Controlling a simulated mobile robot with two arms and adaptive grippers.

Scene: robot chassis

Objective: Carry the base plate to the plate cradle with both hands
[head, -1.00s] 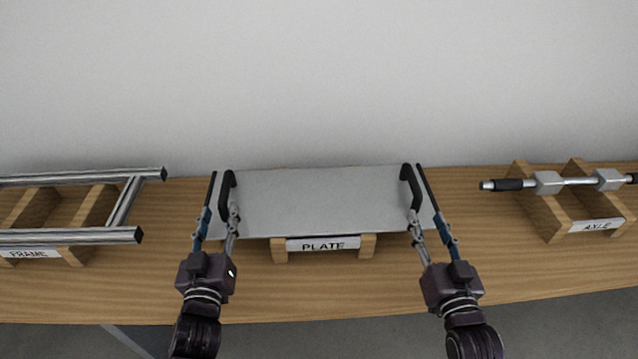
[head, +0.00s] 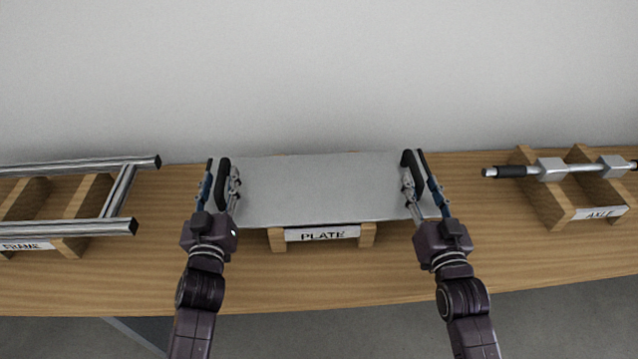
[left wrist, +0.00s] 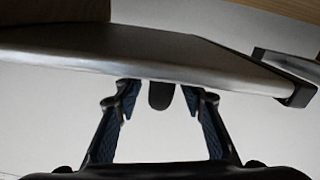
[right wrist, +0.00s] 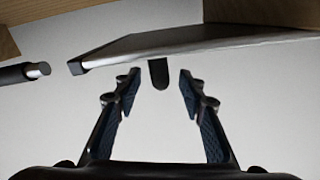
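The base plate (head: 320,190) is a flat grey sheet with a black handle at each end. It lies on a wooden stand (head: 277,240) labelled PLATE. My left gripper (head: 221,170) has its fingers on either side of the left handle (head: 223,178). In the left wrist view that handle (left wrist: 161,95) hangs between the parted fingers, with gaps at both sides. My right gripper (head: 413,168) is likewise around the right handle (head: 408,158). In the right wrist view the handle (right wrist: 158,74) stands between open fingers. No other plate cradle is in view.
A metal frame (head: 70,228) rests on a wooden stand labelled FRAME at the left. An axle (head: 585,168) lies on a stand labelled AXLE at the right. The wooden table (head: 330,285) is bare in front, and a plain wall rises behind.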

